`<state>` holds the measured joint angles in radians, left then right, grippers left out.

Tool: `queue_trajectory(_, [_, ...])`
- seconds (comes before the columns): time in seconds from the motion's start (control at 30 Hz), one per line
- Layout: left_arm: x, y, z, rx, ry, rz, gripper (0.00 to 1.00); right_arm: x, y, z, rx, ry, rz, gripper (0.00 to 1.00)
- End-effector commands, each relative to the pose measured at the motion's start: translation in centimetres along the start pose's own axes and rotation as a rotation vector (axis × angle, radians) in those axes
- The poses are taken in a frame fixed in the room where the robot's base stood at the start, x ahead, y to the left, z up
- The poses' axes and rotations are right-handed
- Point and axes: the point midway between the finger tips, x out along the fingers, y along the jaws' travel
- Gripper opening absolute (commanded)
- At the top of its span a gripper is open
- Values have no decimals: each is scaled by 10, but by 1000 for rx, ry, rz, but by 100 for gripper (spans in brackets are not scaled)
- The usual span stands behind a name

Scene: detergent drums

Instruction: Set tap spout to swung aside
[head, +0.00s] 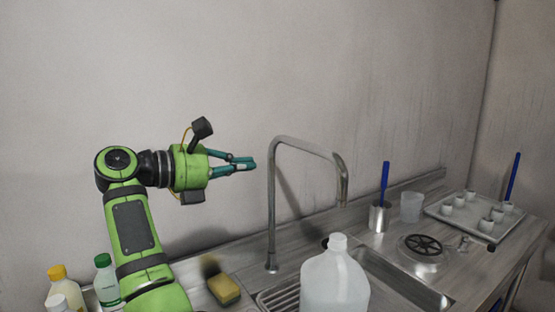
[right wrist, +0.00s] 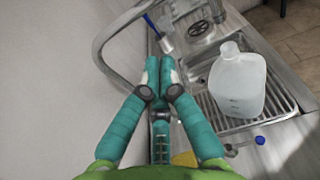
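The tap is a tall grey gooseneck (head: 272,200) rising from the counter behind the sink. Its spout (head: 341,180) arches to the right and hangs down over the sink side. My right gripper (head: 253,163) is left of the upright pipe, near the height of the bend, with a small gap in the picture. Its teal fingers are closed together with nothing between them. In the right wrist view, the fingertips (right wrist: 159,66) lie beside the curved tap pipe (right wrist: 103,50), which passes on their left. The left gripper is not in view.
A white jug (head: 335,280) stands in front of the tap by the sink (head: 400,282). A sponge (head: 224,289) and bottles (head: 106,280) are at the left. A metal cup with a blue brush (head: 380,215), a glass (head: 411,207) and a tray (head: 447,222) stand right.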

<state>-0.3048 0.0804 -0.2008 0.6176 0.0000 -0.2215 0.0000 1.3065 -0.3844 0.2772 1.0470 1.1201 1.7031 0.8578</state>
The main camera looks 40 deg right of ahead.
Motion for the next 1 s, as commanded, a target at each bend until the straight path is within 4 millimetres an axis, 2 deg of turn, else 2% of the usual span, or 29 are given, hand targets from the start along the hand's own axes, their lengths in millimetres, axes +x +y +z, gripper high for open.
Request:
queue_trajectory(0.03, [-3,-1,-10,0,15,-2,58,6,0,1,0,0,-3,0])
queue_trajectory(0.17, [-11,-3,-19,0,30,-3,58,28,-1,3,0,0,-4,0])
queue_trajectory(0.4, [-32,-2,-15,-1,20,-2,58,80,-1,5,-1,-2,-5,0])
queue_trajectory(0.6, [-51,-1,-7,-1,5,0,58,114,-1,11,-1,-2,-3,0])
queue_trajectory(0.8, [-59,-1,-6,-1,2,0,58,130,0,14,-1,-2,-1,0])
queue_trajectory(1.0, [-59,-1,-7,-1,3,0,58,134,0,13,0,-1,1,0])
